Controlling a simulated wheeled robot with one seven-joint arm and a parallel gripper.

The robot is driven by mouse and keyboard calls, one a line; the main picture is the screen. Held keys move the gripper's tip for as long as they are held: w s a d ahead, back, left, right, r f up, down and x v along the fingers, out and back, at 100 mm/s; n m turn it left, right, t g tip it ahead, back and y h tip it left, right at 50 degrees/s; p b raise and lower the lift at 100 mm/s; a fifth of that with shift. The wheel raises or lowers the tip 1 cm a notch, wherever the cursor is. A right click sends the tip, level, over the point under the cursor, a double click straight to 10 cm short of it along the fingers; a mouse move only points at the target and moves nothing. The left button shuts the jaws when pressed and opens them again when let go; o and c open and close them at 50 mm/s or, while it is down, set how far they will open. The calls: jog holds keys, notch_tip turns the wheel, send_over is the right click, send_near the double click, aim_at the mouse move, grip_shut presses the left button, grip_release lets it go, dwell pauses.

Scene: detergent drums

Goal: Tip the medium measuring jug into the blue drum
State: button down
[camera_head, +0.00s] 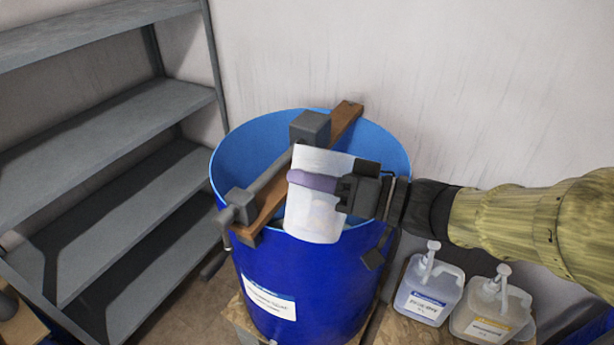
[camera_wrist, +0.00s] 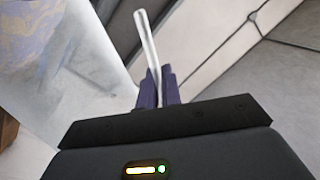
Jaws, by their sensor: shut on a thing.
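The blue drum (camera_head: 310,285) stands open at the centre of the head view, with a white label on its side. A white measuring jug (camera_head: 319,220) is held over the drum's opening, in front of a wooden bar. My gripper (camera_head: 345,190) reaches in from the right and is shut on the jug's handle. In the wrist view the fingers (camera_wrist: 158,90) pinch the thin pale handle (camera_wrist: 147,45), and the translucent jug body (camera_wrist: 75,70) fills the left side. The jug looks tilted; I cannot tell its exact angle or whether anything pours from it.
A wooden bar (camera_head: 345,118) with a grey mixer fitting (camera_head: 310,127) lies across the drum's rim. Two pump jugs (camera_head: 425,292) (camera_head: 487,312) stand at the lower right. Grey metal shelves (camera_head: 110,135) stand at the left. A wall is close behind the drum.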

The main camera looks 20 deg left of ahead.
jog(key=shift+w+a+f+m+p, duration=0.1)
jog(key=shift+w+f+m+p, duration=0.35)
jog(key=shift+w+m, duration=0.6)
jog(key=shift+w+a+f+m+p, duration=0.1)
jog(key=shift+w+f+m+p, duration=0.2)
jog(key=shift+w+f+m, duration=0.7)
jog(key=shift+w+a+f+m+p, duration=0.1)
jog(key=shift+w+f+m+p, duration=0.2)
jog(key=shift+w+m, duration=0.75)
jog(key=shift+w+d+n, duration=0.1)
jog(key=shift+w+n, duration=0.2)
jog(key=shift+s+r, duration=0.1)
jog(key=shift+s, duration=0.05)
jog(key=shift+d+p, duration=0.1)
jog(key=shift+p, duration=0.5)
jog(key=shift+w, duration=0.25)
jog(key=shift+w+f+m+p, duration=0.2)
jog(key=shift+w+m+p, duration=0.55)
jog(key=shift+p, duration=0.6)
jog(key=shift+f, duration=0.15)
jog(key=shift+w+m+p, duration=0.1)
jog(key=shift+m+p, duration=0.15)
jog(key=shift+p, duration=0.15)
